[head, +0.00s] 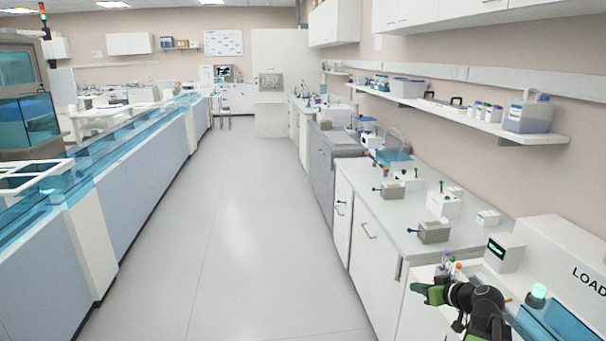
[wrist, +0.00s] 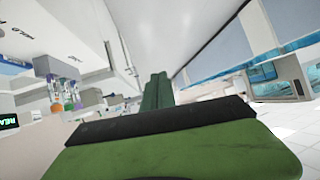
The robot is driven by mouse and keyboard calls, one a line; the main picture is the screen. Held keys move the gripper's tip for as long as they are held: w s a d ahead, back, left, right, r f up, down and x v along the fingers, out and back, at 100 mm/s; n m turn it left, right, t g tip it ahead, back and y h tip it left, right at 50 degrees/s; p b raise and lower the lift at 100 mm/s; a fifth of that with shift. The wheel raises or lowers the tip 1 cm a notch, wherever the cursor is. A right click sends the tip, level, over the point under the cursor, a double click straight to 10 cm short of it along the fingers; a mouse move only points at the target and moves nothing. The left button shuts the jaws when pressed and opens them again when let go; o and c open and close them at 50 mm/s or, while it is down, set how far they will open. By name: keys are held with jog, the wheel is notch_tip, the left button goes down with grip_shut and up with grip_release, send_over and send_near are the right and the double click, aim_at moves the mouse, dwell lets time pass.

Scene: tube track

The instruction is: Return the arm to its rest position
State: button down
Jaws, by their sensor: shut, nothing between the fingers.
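My gripper (head: 418,290) shows at the lower right of the head view, at the end of my black and green arm. It sits beside the front edge of the right-hand bench, and its green fingers point left toward the aisle. In the wrist view my gripper's green fingers (wrist: 157,92) are together, with nothing held between them. The rest of my arm runs off the bottom of the head view.
Capped tubes (head: 449,265) stand on the bench close behind my gripper. A white loader machine (head: 560,258) with a green lamp (head: 538,291) is at right. The aisle floor (head: 225,240) is clear. A blue-covered track (head: 110,150) runs along the left.

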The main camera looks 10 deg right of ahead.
jog(key=w+a+n+g+y+p, duration=0.2)
jog(key=a+n+g+p, duration=0.15)
jog(key=a, duration=1.95)
jog(key=s+a+f+g+h+p, duration=0.1)
jog(key=s+a+g, duration=0.15)
jog(key=a, duration=0.35)
jog(key=s+a+f+g+p, duration=0.1)
jog(key=s+a+f+g, duration=0.1)
jog(key=s+a, duration=0.25)
jog(key=s+d+f+m+g+h, duration=0.2)
jog(key=s+d+m+g+h, duration=0.1)
jog(key=s+d+m+h, duration=0.1)
jog(key=shift+s+d+m, duration=0.65)
jog(key=shift+s, duration=0.3)
